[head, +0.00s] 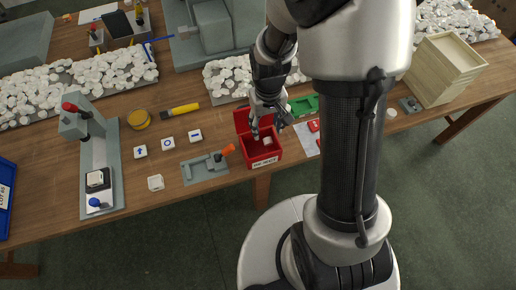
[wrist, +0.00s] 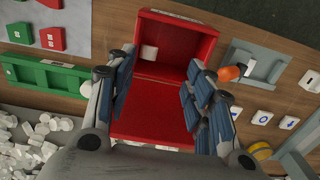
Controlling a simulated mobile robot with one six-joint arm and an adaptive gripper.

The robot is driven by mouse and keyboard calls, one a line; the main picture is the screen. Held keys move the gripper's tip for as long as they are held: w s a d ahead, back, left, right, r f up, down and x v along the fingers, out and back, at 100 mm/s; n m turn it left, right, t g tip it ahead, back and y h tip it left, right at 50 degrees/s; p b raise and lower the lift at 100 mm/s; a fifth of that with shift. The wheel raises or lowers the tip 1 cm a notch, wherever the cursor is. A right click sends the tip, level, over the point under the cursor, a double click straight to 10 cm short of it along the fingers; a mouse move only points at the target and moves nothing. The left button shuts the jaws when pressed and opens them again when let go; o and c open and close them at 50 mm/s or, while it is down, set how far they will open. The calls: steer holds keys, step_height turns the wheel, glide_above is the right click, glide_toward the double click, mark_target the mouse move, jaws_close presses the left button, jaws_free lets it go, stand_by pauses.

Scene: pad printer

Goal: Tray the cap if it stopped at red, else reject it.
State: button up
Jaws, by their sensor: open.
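A red bin (head: 262,157) with its lid open stands at the table's front edge; it also shows in the wrist view (wrist: 203,45). A small white cap (wrist: 149,53) lies inside it, and it shows in the head view too (head: 267,140). My gripper (head: 268,126) is over the red bin, pointing down into it. Its fingers are apart with nothing between them, as the wrist view shows (wrist: 162,78). A green tray (head: 303,105) lies behind and right of the bin; it also shows in the wrist view (wrist: 45,76). No mark on the cap is readable.
A pad printer (head: 97,150) with a red knob stands at left. Wooden boxes (head: 445,68) stand at right.

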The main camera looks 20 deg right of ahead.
steer(key=shift+r, duration=0.1)
step_height(320, 180, up, 12)
stand_by(0.5)
steer(key=s+a+r+t, duration=0.1)
steer(key=s+r+t, duration=0.1)
steer(key=s+r, duration=0.3)
steer(key=s+a+r+t, duration=0.1)
steer(key=s+r+t, duration=0.1)
steer(key=s+r, duration=0.4)
steer(key=s, duration=0.5)
steer(key=shift+a+r+t, duration=0.15)
steer(key=shift+a+t, duration=0.1)
steer(key=shift+t, duration=0.05)
steer(key=shift+c, duration=0.4)
stand_by(0.4)
